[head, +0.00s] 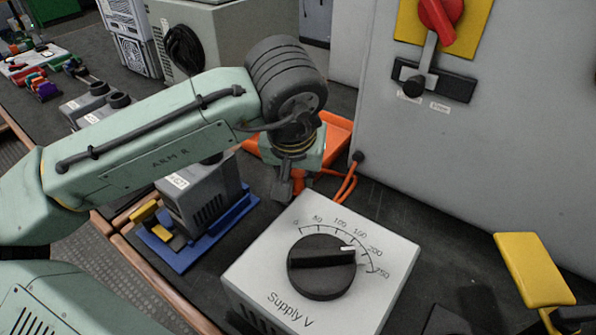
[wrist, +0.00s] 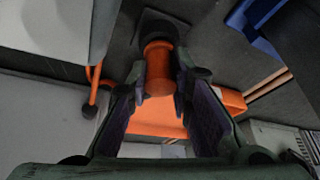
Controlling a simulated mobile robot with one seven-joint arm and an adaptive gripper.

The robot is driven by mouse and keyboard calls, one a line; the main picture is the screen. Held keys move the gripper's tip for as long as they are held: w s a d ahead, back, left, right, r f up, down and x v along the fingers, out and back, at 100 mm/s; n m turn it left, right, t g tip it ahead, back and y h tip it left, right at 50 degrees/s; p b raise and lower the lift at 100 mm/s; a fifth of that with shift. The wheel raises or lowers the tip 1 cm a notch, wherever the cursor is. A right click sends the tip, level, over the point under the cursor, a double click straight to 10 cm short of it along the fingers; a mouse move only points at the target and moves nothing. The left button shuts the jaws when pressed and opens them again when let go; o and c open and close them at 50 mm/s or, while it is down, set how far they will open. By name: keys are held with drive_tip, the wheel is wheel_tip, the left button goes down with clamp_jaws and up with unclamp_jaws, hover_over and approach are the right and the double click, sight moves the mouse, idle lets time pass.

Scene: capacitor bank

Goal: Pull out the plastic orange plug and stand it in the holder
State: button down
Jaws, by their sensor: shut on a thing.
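The orange plug (wrist: 158,58) is a rounded orange cylinder between my fingertips in the wrist view. My gripper (wrist: 159,84) is shut on it, one dark finger on each side. A dark square base (wrist: 160,22) shows just beyond the plug; whether the plug is seated in it or apart from it I cannot tell. In the head view my gripper (head: 289,186) points down behind the supply box, and only a little orange shows beside its fingers. I cannot make out the holder for certain.
The grey supply box (head: 390,262) with a black dial stands close in front. An orange tray (head: 338,132) lies behind my gripper. Orange cables (head: 348,186) run to the tall grey cabinet (head: 480,155) at right. A grey unit on a blue base (head: 185,262) stands left.

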drive_tip(key=shift+f, duration=0.3)
drive_tip(key=c, duration=1.4)
unclamp_jaws()
drive_tip(key=shift+o, duration=0.2)
drive_tip(key=shift+r, duration=0.1)
drive_tip(key=v, duration=1.2)
